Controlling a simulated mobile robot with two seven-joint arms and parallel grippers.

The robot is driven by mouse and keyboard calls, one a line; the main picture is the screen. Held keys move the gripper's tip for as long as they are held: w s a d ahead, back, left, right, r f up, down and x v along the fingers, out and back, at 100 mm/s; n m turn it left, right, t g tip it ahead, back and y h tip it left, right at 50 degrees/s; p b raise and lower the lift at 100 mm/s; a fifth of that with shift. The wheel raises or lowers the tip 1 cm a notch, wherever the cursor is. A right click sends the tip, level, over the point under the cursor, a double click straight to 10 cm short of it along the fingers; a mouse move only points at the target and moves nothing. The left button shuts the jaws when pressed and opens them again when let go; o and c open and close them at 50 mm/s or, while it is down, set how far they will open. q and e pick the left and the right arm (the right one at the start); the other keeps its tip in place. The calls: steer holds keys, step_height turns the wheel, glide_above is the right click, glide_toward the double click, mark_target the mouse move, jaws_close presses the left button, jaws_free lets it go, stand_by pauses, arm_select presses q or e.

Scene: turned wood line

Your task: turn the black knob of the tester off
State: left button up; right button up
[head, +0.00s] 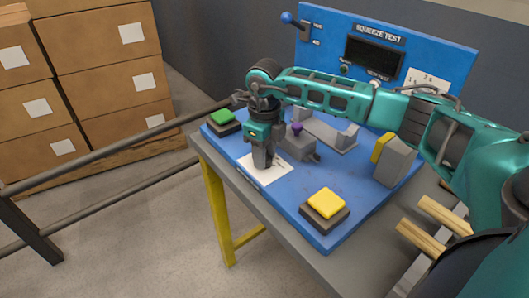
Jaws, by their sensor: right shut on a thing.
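The tester (369,210) is a blue bench unit with an upright blue back panel marked SQUEEZE TEST. My right gripper (264,165) points straight down over a white plate (252,165) on the tester's deck, left of its middle. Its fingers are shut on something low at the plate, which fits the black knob. The fingers hide the knob almost wholly, so I cannot read which way it points. My left gripper is not in view.
A green button (222,117) is at the deck's left corner and a yellow button (326,203) at its front. A grey fixture with a purple top (297,129) stands close right of the gripper. A blue-balled lever (287,17) is on the panel. Wooden pieces (445,215) lie right.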

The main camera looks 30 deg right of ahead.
steer(key=o, duration=1)
steer(key=shift+o, duration=0.2)
step_height(320, 180, up, 13)
stand_by(0.3)
